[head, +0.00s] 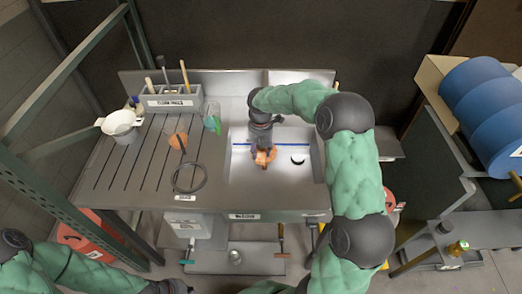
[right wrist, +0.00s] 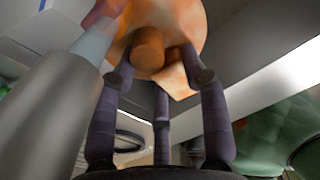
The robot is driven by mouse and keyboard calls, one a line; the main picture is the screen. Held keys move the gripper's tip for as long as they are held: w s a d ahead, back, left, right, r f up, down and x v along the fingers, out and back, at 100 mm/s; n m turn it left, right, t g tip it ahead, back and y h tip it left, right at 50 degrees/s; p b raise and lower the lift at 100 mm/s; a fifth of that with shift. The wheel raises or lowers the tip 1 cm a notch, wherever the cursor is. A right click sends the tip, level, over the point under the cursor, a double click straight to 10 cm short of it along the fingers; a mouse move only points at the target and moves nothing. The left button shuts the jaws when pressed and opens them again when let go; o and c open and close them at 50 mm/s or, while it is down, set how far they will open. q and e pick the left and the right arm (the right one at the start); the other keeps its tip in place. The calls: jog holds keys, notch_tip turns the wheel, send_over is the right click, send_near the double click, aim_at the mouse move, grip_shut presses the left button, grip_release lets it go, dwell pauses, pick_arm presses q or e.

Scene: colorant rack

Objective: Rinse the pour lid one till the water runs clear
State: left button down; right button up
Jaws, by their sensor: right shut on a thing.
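My right gripper (head: 264,153) reaches down into the sink (head: 290,175) and is shut on an orange lid (head: 263,158). In the right wrist view the orange lid (right wrist: 165,35) sits between the dark purple fingers, with a round stub facing the camera. A grey metal cylinder (right wrist: 55,110) with a pale bluish end comes up beside it, and a reddish tint shows where that end meets the lid. I cannot tell if the pale part is running water. My left gripper (head: 176,287) is at the bottom edge of the head view, largely cut off, away from the sink.
On the ribbed drainboard (head: 128,178) are another orange piece (head: 177,141), a black ring (head: 189,177), a clear vessel with green (head: 212,119) and a white tub (head: 120,123). A tool holder (head: 170,100) stands behind. A dark round spot (head: 298,160) shows in the sink.

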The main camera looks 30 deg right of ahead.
jog(key=shift+s+d, duration=0.1)
jog(key=shift+d, duration=0.05)
jog(key=shift+s+d, duration=0.25)
jog(key=shift+s, duration=0.1)
jog(key=shift+w+a+p, duration=0.1)
jog(key=shift+p, duration=0.25)
jog(key=shift+w+a, duration=0.25)
jog(key=shift+w, duration=0.1)
jog(key=shift+s+d+p, duration=0.1)
jog(key=shift+s+p, duration=0.05)
jog(key=shift+p, duration=0.2)
jog(key=shift+s+d, duration=0.25)
jog(key=shift+s, duration=0.05)
jog(key=shift+w+a, duration=0.15)
dwell(0.3)
jog(key=shift+w+a+p, duration=0.25)
jog(key=shift+w+p, duration=0.1)
jog(key=shift+p, duration=0.1)
jog(key=shift+s+d, duration=0.1)
jog(key=shift+s, duration=0.05)
